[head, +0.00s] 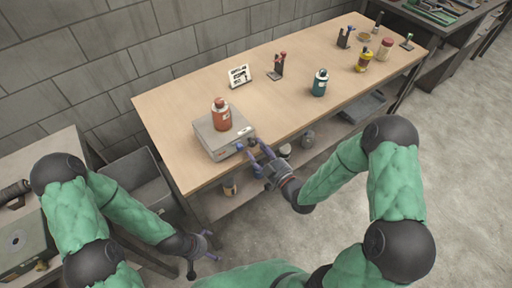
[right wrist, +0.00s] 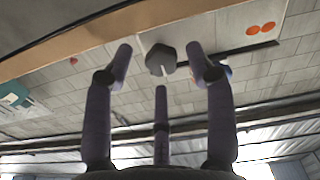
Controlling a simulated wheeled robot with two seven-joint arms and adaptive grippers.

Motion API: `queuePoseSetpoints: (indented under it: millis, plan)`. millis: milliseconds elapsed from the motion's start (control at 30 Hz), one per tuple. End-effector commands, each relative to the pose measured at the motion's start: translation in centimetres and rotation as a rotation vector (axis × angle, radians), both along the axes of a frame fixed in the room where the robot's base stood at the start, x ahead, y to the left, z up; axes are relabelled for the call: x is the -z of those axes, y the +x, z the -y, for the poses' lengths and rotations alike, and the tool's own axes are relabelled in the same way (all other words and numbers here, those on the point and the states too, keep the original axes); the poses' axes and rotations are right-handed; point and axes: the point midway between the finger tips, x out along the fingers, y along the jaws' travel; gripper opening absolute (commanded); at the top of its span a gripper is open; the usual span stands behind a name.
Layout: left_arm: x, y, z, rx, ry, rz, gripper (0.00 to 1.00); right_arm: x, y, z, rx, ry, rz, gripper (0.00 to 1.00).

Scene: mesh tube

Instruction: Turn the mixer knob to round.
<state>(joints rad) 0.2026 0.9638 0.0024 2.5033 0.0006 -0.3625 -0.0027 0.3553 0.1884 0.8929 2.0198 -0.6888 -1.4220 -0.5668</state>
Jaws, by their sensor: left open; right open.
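The mixer (head: 214,140) is a low grey box near the table's front edge, with a red bottle (head: 221,115) standing on top. In the right wrist view the mixer's pale front panel (right wrist: 225,27) carries a dark grey knob (right wrist: 160,59) with a thin pale line on it. My right gripper (head: 254,157) is open in front of the mixer's front face. In the right wrist view its purple fingers (right wrist: 163,72) stand on both sides of the knob and below it, apparently not closed on it. My left gripper (head: 208,248) is open and empty, low beside the table.
A teal bottle (head: 319,83), a small picture card (head: 239,76) and a dark holder (head: 277,68) stand on the wooden table (head: 180,105). A yellow bottle (head: 363,60) is farther right. A shelf below holds jars.

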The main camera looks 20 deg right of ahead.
Motion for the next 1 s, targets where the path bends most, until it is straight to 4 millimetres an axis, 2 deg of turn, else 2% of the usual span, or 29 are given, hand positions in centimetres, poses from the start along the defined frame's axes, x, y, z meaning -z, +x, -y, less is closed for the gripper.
queuePoseSetpoints:
  millis: [200,533,700,733,1000]
  plan:
    - [0.4,0.0,0.0,0.000,0.000,0.000,1.00,0.0,1.7,-0.6,0.000,0.000,0.000,0.56]
    - [0.4,0.0,0.0,0.000,0.000,0.000,1.00,0.0,1.9,-0.6,0.001,0.000,-0.001,0.56]
    - [0.4,0.0,0.0,0.000,0.000,0.000,1.00,0.0,1.9,-0.6,0.001,0.000,-0.001,0.08]
    - [0.4,0.0,0.0,0.000,0.000,0.000,1.00,0.0,1.9,-0.6,0.001,0.000,-0.001,0.02]
    - [0.4,0.0,0.0,0.000,0.000,0.000,1.00,0.2,1.8,-0.7,0.000,0.002,-0.006,0.01]
